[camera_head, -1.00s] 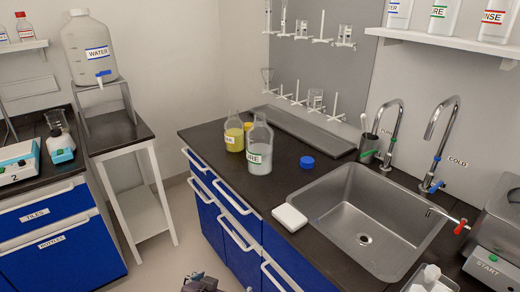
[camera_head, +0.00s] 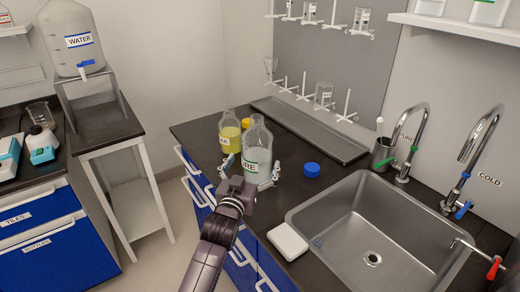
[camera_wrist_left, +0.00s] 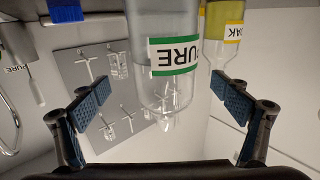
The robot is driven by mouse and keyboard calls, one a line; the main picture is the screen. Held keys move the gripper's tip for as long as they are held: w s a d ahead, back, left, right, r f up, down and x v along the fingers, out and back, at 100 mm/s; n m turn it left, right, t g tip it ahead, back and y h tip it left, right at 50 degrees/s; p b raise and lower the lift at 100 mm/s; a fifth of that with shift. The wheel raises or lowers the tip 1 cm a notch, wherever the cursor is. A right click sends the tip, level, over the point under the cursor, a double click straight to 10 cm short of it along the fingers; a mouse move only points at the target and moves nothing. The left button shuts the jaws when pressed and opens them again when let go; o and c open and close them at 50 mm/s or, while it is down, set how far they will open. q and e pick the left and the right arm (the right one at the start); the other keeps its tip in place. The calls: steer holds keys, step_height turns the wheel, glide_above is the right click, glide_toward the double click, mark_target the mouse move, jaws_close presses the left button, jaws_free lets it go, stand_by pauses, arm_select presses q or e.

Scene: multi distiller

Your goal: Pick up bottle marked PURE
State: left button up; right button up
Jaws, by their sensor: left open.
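The bottle marked PURE (camera_head: 258,146) is clear glass with a green-edged label and pale contents, standing upright on the dark counter near its front left. It also shows in the left wrist view (camera_wrist_left: 165,85), upside down there, between the two fingers. My left gripper (camera_head: 250,168) is open, with one finger to each side of this bottle in the head view. The fingers (camera_wrist_left: 160,84) look apart from the glass in the left wrist view. The palm hides part of the bottle's lower side in the head view. My right gripper is not in view.
A bottle of yellow liquid (camera_head: 230,133) stands close behind and left of the PURE bottle. A blue cap (camera_head: 312,170) lies to the right, and a white block (camera_head: 288,242) sits by the steel sink (camera_head: 345,250). A drying rack (camera_head: 325,60) hangs behind.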

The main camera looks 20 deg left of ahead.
arm_select(q)
steer(key=shift+w+a+r, duration=0.1)
steer(key=shift+w+r, duration=0.1)
steer(key=shift+w, duration=0.3)
steer(key=shift+w+a+r, duration=0.1)
steer(key=shift+w+r, duration=0.05)
steer(key=shift+w, duration=0.3)
steer(key=shift+w+a+r+p, duration=0.15)
steer(key=shift+w+p, duration=0.1)
steer(key=shift+w, duration=0.4)
steer(key=shift+w+a+p, duration=0.1)
steer(key=shift+w+p, duration=0.15)
steer(key=shift+w, duration=0.35)
steer(key=shift+w+f, duration=0.2)
steer(key=shift+w, duration=0.75)
steer(key=shift+c, duration=0.3)
steer(key=c, duration=2)
steer(key=shift+r, duration=0.45)
steer(key=shift+c, duration=0.6)
steer(key=shift+f, duration=0.1)
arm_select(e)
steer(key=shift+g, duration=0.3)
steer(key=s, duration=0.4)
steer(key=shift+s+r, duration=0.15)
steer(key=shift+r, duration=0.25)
